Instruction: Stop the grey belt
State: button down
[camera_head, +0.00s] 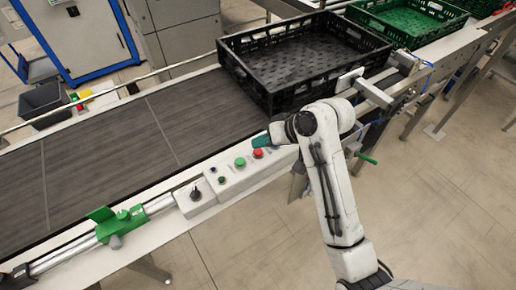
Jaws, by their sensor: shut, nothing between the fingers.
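The grey belt (105,143) runs across the left and middle of the view. A grey control box (228,178) sits on its near rail. The box carries a red button (258,154), a green button (240,162), small dark buttons and a black rotary switch (195,194). My gripper (259,142) is shut and empty, with its teal end just above and beside the red button in the picture. I cannot tell whether it touches the button. My wrist hides part of the rail behind it.
A black crate (245,88) stands on the belt behind my arm. A green crate (440,36) is further along at the upper right. A green clamp (122,224) sits on the near rail. A dark bin (45,103) is beyond the belt. The floor at right is clear.

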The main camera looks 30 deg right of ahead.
aim_at(262, 152)
jog(key=shift+r, duration=0.1)
notch_tip(262, 152, up, 5)
jog(key=p, duration=0.5)
dwell(0.8)
jog(key=shift+g+h, duration=0.5)
jog(key=shift+g, duration=0.2)
jog(key=s+f, duration=0.1)
jog(key=f, duration=0.1)
jog(key=s+f+b, duration=0.1)
jog(key=s+f, duration=0.3)
jog(key=shift+s+a+f+b, duration=0.25)
jog(key=shift+a+f+b, duration=0.05)
jog(key=shift+a+b, duration=0.1)
jog(key=s+f+g+h+b, duration=0.1)
jog(key=s+f, duration=0.3)
jog(key=s, duration=0.3)
jog(key=s+d+f+g+h+b, duration=0.1)
jog(key=s+f, duration=0.3)
jog(key=s, duration=0.4)
jog(key=s+d+f+n+g+h+b, duration=0.1)
jog(key=s+f+g+h+b, duration=0.1)
jog(key=s, duration=0.6)
jog(key=shift+s+f+g+h, duration=0.25)
jog(key=shift+f+g, duration=0.25)
jog(key=shift+f, duration=0.4)
